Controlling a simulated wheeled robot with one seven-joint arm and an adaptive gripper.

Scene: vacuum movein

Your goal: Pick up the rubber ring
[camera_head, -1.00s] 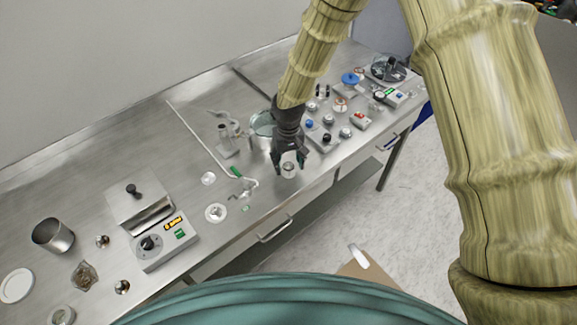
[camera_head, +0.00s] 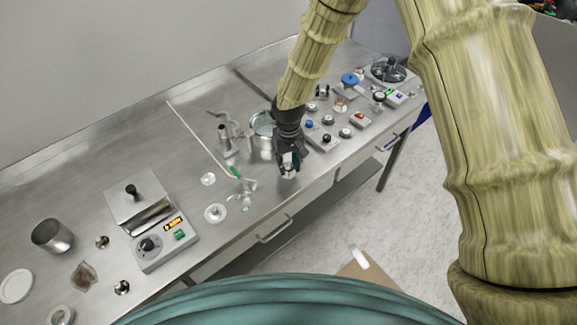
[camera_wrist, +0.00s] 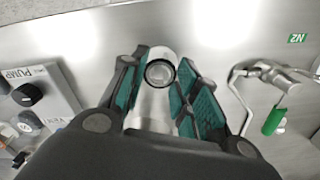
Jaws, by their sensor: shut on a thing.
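The rubber ring (camera_wrist: 160,73) shows in the wrist view as a dark round rim with a pale centre, at the end of a silvery round body. It lies between the green-padded fingers of my gripper (camera_wrist: 162,66), which are shut on it. In the head view my gripper (camera_head: 289,167) points down near the front edge of the steel bench. A small pale piece shows between its fingertips there. The fingers hide most of it, and I cannot tell whether it is clear of the bench top.
A steel pot (camera_head: 262,128) stands just behind my gripper. Several small fittings and a red-buttoned box (camera_head: 361,120) crowd the right. A green-handled valve (camera_head: 237,172) and a white disc (camera_head: 215,213) lie left. A hotplate-like device (camera_head: 160,235) stands further left. The bench (camera_head: 90,145) is bare behind.

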